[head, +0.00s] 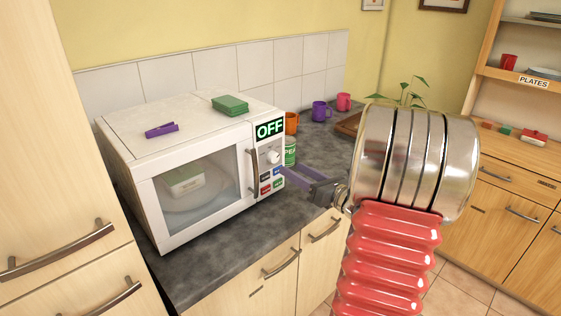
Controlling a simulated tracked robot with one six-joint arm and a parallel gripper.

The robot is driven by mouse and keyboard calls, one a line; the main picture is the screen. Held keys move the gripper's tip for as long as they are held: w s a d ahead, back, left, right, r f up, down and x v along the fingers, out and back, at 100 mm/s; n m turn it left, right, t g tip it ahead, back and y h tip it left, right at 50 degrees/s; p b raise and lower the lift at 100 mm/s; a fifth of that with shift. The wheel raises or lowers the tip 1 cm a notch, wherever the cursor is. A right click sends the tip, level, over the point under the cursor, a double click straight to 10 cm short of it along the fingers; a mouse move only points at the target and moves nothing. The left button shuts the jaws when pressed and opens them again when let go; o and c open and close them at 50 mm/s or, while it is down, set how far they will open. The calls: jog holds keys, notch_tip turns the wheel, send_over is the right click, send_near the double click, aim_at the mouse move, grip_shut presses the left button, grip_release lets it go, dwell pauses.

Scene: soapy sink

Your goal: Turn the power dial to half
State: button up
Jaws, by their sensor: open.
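The power dial (273,157) is a small round pale knob on the right front panel of the white microwave (118,158). The exact angle of its pointer is too small to read. The display (270,129) above it reads OFF. My gripper (283,179) has two purple fingers, spread open and empty. They point left at the panel, slightly below and right of the dial, close to the coloured buttons (266,183). Whether a fingertip touches the panel cannot be told. The microwave door (213,187) is shut, and a pale box (184,181) shows inside behind the glass.
A green block (230,105) and a purple clip-like object (161,130) lie on the microwave. Behind my gripper stand a green can (290,152) and orange (291,122), purple (320,110) and pink (343,102) mugs. The dark worktop (215,255) is clear in front.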

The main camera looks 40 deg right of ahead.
aim_at(276, 159)
jog(key=w, duration=0.7)
jog(key=shift+w+a, duration=0.15)
jog(key=shift+w, duration=0.25)
